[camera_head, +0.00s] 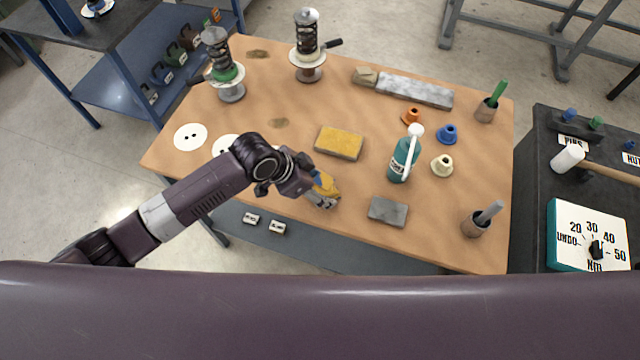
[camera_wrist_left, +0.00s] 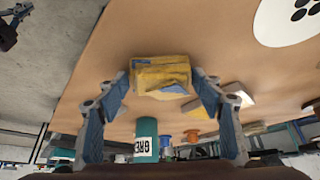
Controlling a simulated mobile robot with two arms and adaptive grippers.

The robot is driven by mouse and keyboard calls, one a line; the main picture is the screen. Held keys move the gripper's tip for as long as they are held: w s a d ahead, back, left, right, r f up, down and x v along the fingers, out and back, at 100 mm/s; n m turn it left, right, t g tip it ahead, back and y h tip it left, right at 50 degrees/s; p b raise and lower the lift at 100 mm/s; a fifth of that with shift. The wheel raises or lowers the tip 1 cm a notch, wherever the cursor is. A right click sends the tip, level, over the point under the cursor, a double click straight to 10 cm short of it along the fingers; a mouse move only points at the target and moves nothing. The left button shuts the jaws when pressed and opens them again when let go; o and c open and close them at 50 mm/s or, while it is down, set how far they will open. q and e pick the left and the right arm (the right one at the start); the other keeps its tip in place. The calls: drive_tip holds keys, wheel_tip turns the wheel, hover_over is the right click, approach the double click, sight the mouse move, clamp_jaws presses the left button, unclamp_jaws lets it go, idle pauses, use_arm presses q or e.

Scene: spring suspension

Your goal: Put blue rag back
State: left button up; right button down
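No plainly all-blue rag shows. My left gripper (camera_head: 322,198) is over the table's front edge, with a folded yellow cloth-like thing (camera_head: 327,183) between its fingers. In the left wrist view, this folded thing (camera_wrist_left: 160,75) is yellow with a blue patch at its lower edge. The two fingertips (camera_wrist_left: 160,78) lie close against its sides and look shut on it. My right gripper is not in view.
A teal bottle (camera_head: 403,158) stands right of the gripper. Orange (camera_head: 411,116), blue (camera_head: 447,134) and cream (camera_head: 442,165) small parts sit near it. Two spring assemblies (camera_head: 225,75) (camera_head: 308,55) stand at the back left. A brush holder (camera_head: 476,224) stands front right.

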use_arm(q)
drive_tip(key=shift+o, duration=0.2)
drive_tip(key=shift+r, duration=0.1)
drive_tip(key=shift+a+r, duration=0.1)
drive_tip(key=shift+r, duration=0.1)
drive_tip(key=v, duration=1.1)
drive_tip(key=shift+r+b, duration=0.35)
drive_tip(key=shift+b, duration=0.1)
drive_tip(key=shift+a, duration=0.1)
